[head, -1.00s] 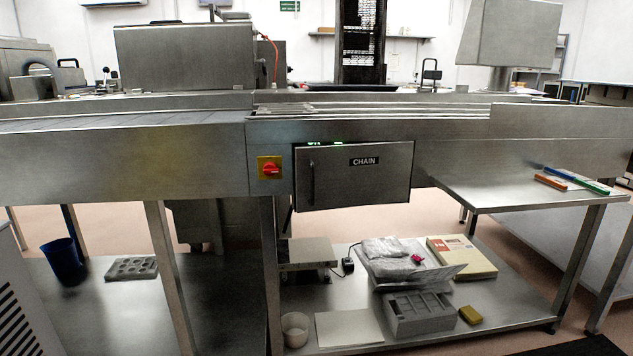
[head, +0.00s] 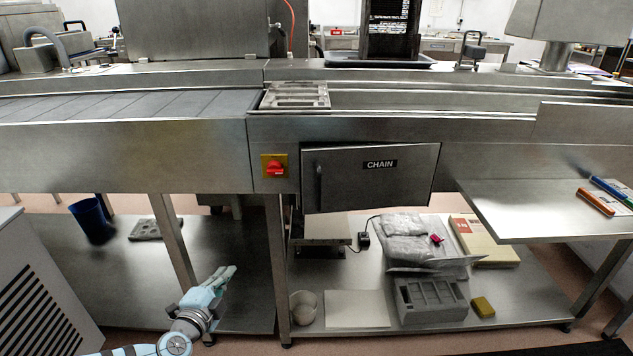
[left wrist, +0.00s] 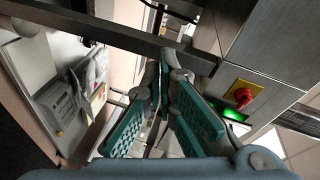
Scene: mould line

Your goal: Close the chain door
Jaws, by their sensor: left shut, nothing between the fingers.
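The chain door (head: 372,185) is a steel panel with a black CHAIN label, on the front of the line in the head view. It looks ajar, its face slanted against the frame. Its dark upright handle (head: 319,180) is near the left edge. My left gripper (head: 228,275) is low and left of the door, below the line, apart from the door and handle. It is shut and empty. Its teal finger pads (left wrist: 160,122) show in the left wrist view, where I cannot make out the door clearly. My right gripper is not in view.
A red switch on a yellow plate (head: 274,166) is left of the door; it also shows in the left wrist view (left wrist: 243,96) beside a green light (left wrist: 235,115). Table legs stand near my left arm. The lower shelf (head: 520,300) holds a grey tray (head: 430,301) and bags.

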